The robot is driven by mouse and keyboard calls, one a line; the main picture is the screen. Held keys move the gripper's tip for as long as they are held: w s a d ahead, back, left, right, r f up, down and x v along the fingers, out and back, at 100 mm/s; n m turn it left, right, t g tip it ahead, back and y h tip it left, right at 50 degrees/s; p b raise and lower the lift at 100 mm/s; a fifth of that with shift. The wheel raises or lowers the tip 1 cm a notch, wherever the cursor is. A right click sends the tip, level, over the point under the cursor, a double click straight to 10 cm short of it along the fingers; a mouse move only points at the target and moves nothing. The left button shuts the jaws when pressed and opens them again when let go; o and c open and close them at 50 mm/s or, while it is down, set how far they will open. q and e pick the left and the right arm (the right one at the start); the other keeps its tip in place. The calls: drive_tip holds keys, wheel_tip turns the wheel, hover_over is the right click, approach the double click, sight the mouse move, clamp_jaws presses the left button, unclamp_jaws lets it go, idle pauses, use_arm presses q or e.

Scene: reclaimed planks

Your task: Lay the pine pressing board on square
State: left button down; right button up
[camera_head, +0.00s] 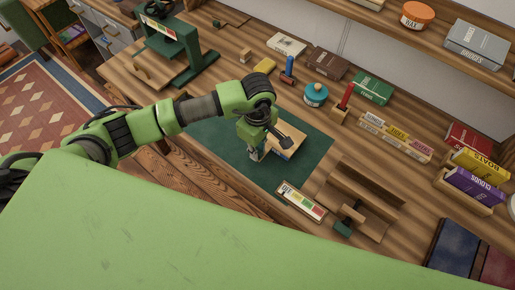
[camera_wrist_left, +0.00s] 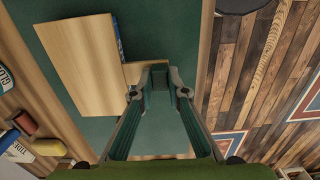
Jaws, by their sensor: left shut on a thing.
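The pale pine pressing board (camera_head: 287,148) is at the green mat (camera_head: 226,133), and it fills the upper left of the left wrist view (camera_wrist_left: 82,62). A narrow blue and white edge (camera_wrist_left: 119,40), like that of a book, shows along one side of the board, apparently under it. My left gripper (camera_head: 258,153) is pointed down at the board's near left side. Its fingers (camera_wrist_left: 158,78) are closed at the wood there. The exact grip is partly hidden by the fingers. I cannot tell whether the board lies flush on the thing under it. My right gripper is not in view.
A green press stand (camera_head: 183,50) is at the back left. A labelled gauge strip (camera_head: 301,201) and a wooden jig (camera_head: 358,200) lie at the mat's near right. A teal jar (camera_head: 315,94), a red upright piece (camera_head: 346,97) and several books stand behind. The left mat area is clear.

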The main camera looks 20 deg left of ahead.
use_arm(q)
drive_tip(key=shift+f, duration=0.15)
drive_tip(key=c, duration=1.9)
unclamp_jaws()
